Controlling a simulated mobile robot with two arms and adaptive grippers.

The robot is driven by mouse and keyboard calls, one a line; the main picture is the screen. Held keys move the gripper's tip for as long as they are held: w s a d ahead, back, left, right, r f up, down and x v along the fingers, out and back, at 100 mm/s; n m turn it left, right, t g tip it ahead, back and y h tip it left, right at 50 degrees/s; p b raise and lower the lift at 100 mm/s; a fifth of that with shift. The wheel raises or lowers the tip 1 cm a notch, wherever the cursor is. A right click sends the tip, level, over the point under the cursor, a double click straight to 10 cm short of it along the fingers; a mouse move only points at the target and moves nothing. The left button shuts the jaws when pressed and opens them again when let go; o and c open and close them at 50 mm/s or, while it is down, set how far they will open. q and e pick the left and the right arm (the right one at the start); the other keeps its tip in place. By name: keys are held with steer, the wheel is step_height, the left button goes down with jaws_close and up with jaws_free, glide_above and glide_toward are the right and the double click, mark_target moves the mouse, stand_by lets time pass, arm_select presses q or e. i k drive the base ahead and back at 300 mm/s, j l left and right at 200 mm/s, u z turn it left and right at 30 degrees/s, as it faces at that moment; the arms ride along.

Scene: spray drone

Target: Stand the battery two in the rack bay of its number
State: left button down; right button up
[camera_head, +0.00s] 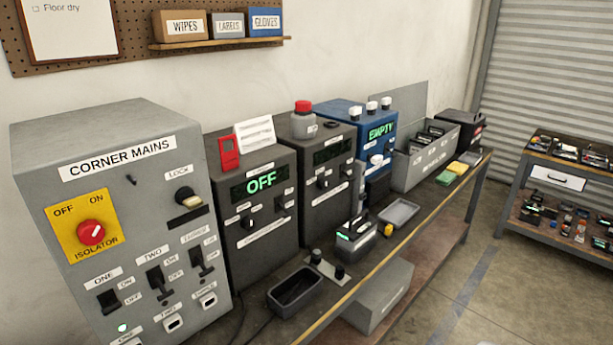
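A grey block with a dark top, green lights and an upright handle-like part (357,240) stands near the front edge of the bench. It may be a battery, but I cannot read a number on it. A grey open-topped rack (408,172) stands farther back on the bench, with labels on its front and several dark items inside. Its bay numbers are too small to read, and I cannot tell which bays are free. Neither of my grippers is in view.
A grey "CORNER MAINS" cabinet (112,155) stands at left. Beside it are a dark unit reading "OFF" (268,215), a second dark unit (325,195) and a blue unit reading "EMPTY" (372,138). A dark tray (294,290) and a grey tray (399,213) lie near the bench front.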

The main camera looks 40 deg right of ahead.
mark_target(351, 236)
steer(key=z, duration=1.75)
steer(key=i+l, duration=0.4)
steer(key=i+l+u, duration=0.1)
steer(key=i+l, duration=0.25)
steer(key=l, duration=0.15)
